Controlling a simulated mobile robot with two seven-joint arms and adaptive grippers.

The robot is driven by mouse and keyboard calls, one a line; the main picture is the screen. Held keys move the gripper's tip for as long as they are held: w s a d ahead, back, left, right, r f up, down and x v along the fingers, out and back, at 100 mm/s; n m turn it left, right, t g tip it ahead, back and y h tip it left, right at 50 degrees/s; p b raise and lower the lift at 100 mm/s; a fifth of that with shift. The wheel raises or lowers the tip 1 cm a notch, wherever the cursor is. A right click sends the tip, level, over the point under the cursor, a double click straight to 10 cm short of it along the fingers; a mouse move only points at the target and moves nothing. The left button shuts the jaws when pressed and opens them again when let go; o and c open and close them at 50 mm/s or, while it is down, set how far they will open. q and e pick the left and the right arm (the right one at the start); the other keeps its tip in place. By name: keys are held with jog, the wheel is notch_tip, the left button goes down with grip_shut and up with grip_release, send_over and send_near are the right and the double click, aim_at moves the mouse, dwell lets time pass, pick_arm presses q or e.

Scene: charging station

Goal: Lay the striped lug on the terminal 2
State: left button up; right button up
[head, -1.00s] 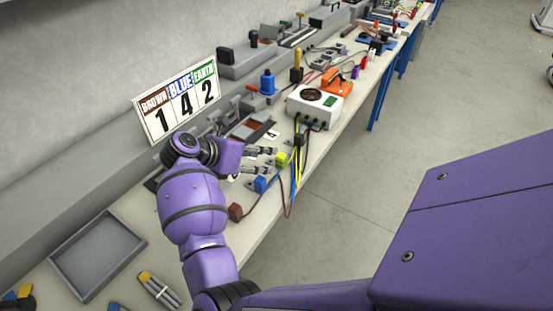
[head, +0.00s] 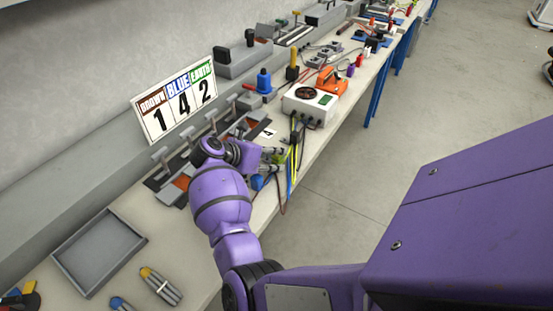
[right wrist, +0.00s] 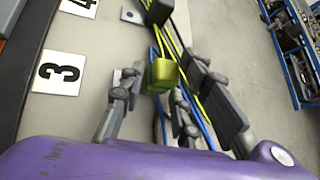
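The striped lug's yellow-green block (head: 281,160) lies near the front edge of the bench, its striped cable running back to the white charger box. In the right wrist view this block (right wrist: 162,76) sits between the fingertips of my right gripper (right wrist: 160,80). The fingers are open, with visible gaps beside the block. My right gripper also shows in the head view (head: 272,154). A row of terminals with upright levers (head: 188,139) stands along the wall side. Terminal 2's number card is not visible, apparently hidden by my right arm. My left gripper is not in view.
The wall sign (head: 178,100) reads brown 1, blue 4, earth 2. Cards 3 (right wrist: 60,73) and 4 (head: 269,132) lie by the terminals. A blue block (head: 257,182) is close to my right gripper. The white charger (head: 310,104) stands beyond. An empty grey tray (head: 133,243) lies nearer.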

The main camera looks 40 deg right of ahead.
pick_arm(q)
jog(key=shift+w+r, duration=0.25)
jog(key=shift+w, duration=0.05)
pick_arm(e)
jog(key=c, duration=0.5)
jog(key=shift+o, duration=0.2)
